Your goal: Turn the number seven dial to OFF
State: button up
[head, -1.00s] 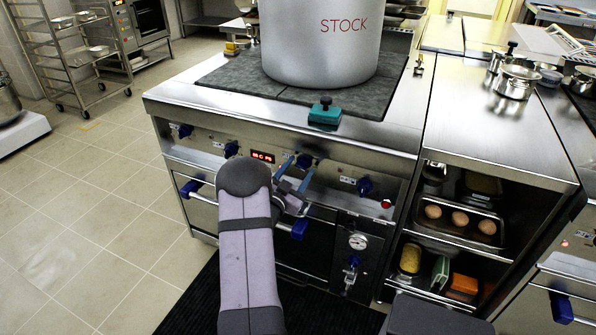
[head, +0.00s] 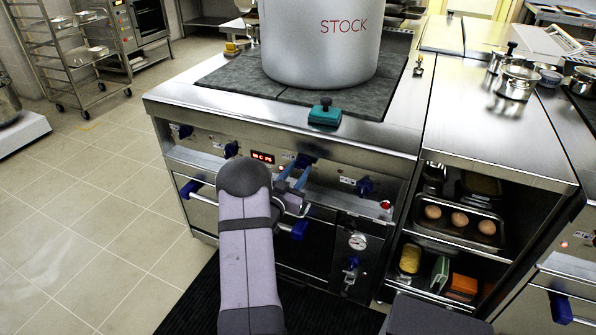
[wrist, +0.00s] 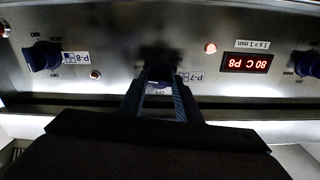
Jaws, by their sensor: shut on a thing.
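The number seven dial (head: 306,159) is a dark blue knob on the stove's front panel, right of the red display. In the wrist view the dial (wrist: 159,62) is dark and blurred at the centre, beside an upside-down P-7 label (wrist: 190,77). An OFF mark shows just below it there, partly between the fingers. My gripper (head: 294,174) reaches the dial from the front, its two blue fingers close together. In the wrist view my gripper (wrist: 160,84) is shut on the dial, one finger on each side. The dial's exact pointing is too dark to read.
A P-8 dial (head: 364,186) sits to the right and another blue dial (head: 231,149) to the left. The red display (wrist: 246,63) reads 80 C P8, upside down. A large stockpot (head: 320,45) stands on the cooktop. Blue-ended oven handles (head: 299,229) project below the panel.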

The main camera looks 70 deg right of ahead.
jog(key=n+p, duration=0.1)
jog(key=n, duration=0.4)
jog(key=shift+n, duration=0.3)
jog(key=n+p, duration=0.1)
jog(key=n, duration=0.3)
jog(key=n+p, duration=0.1)
jog(key=n, duration=0.4)
jog(key=n+p, duration=0.1)
jog(key=n, duration=0.3)
jog(key=shift+f+n, duration=0.1)
jog(key=shift+n, duration=0.3)
jog(key=o, duration=1)
jog(key=shift+a, duration=3.7)
